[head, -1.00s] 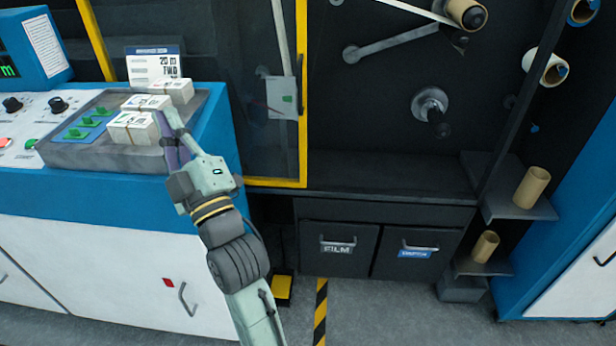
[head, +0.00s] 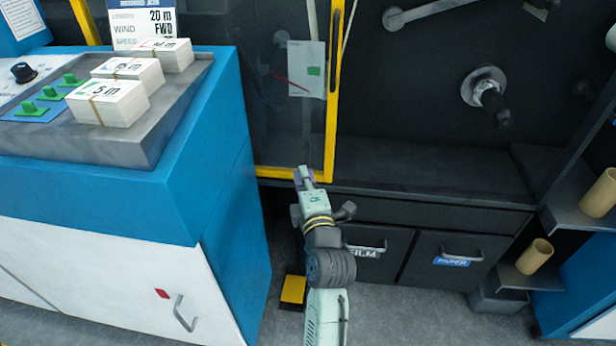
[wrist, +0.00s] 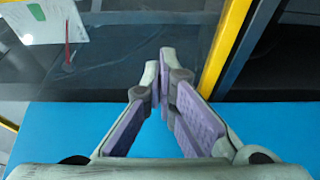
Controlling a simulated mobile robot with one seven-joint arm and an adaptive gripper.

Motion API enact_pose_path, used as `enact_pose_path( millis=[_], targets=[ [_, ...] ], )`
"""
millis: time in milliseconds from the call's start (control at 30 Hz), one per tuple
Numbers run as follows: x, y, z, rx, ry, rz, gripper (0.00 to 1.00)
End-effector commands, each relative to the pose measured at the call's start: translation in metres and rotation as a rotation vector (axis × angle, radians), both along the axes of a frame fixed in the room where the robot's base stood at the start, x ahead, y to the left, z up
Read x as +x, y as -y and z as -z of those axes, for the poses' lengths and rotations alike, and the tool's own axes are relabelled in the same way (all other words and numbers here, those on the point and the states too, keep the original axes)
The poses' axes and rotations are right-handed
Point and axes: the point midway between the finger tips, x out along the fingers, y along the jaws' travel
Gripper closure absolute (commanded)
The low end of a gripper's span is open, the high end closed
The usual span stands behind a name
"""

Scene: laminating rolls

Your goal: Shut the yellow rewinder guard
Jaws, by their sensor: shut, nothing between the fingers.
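The yellow rewinder guard (head: 331,100) is a clear panel in a yellow frame at the upper middle of the head view. It covers the left part of the dark machine bay, and the bay to its right is uncovered. My gripper (head: 303,172) is at the guard's lower right corner in the head view, shut and empty. In the wrist view my gripper (wrist: 160,75) has its fingertips together in front of the clear panel, just left of the yellow frame post (wrist: 223,50). I cannot tell whether they touch the guard.
A blue cabinet (head: 206,205) with a tray of card stacks (head: 108,102) stands at the left. Below the bay are the film drawer (head: 365,252) and the paper drawer (head: 452,255). Cardboard cores (head: 534,257) sit on shelves at the right.

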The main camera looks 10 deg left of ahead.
Motion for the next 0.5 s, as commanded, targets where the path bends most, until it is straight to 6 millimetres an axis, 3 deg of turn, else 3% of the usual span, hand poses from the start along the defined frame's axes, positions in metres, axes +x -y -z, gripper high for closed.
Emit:
enact_pose_path(
  millis=[300, 500],
  targets=[
    [0.063, -0.017, -0.003, 0.0, 0.001, 0.001, 1.0],
    [0.059, 0.013, -0.001, 0.002, -0.002, 0.002, 1.0]
  ],
)
